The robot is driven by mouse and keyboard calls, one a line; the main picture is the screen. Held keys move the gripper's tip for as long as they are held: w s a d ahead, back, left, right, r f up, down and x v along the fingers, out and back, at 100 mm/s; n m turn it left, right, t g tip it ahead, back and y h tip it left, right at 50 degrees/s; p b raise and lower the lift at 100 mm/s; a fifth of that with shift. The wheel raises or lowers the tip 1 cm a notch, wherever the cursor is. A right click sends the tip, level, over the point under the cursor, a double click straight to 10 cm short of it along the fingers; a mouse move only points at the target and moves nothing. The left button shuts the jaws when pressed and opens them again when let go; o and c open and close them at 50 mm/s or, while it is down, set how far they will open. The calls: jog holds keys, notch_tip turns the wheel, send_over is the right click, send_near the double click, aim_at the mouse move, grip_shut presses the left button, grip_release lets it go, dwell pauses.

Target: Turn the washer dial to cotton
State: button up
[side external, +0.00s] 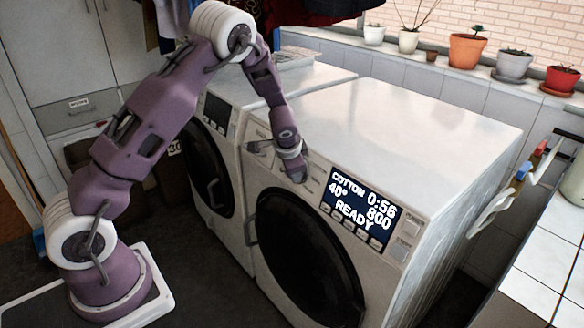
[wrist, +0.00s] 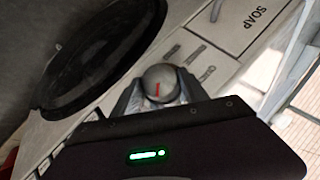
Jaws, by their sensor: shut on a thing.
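The white washer (side external: 420,120) stands at the right in the side external view, with a dark round door (side external: 300,255). Its display (side external: 362,208) reads COTTON, 40°, 0:56, 800 and READY. In the side external view my gripper (side external: 297,172) reaches the panel left of the display and hides the dial.
A soap drawer (wrist: 255,22) lies beyond the dial in the wrist view. A second machine (side external: 208,150) stands to the left of the washer. Potted plants (side external: 467,50) line the ledge behind. A tiled counter (side external: 540,270) is at the right. The washer's top is clear.

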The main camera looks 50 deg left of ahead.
jog(key=o, duration=1.4)
jog(key=shift+c, duration=0.2)
jog(key=s+d+r+n+h, duration=0.1)
jog(key=s+d+r, duration=0.3)
jog(key=s+r, duration=0.25)
jog(key=s+d+r+n, duration=0.1)
jog(key=s+d+r, duration=0.2)
jog(key=s+r, duration=0.4)
jog(key=s+d+r+n+h, duration=0.1)
jog(key=s+d+r+n, duration=0.1)
jog(key=s+d+r, duration=0.45)
jog(key=s+d+r+h, duration=0.1)
jog(key=s+d, duration=0.1)
jog(key=s, duration=0.5)
jog(key=s+d+r+h, duration=0.1)
jog(key=s+d, duration=0.2)
jog(key=s, duration=0.4)
jog(key=shift+s+r+t+h, duration=0.2)
jog(key=shift+s+t+h, duration=0.1)
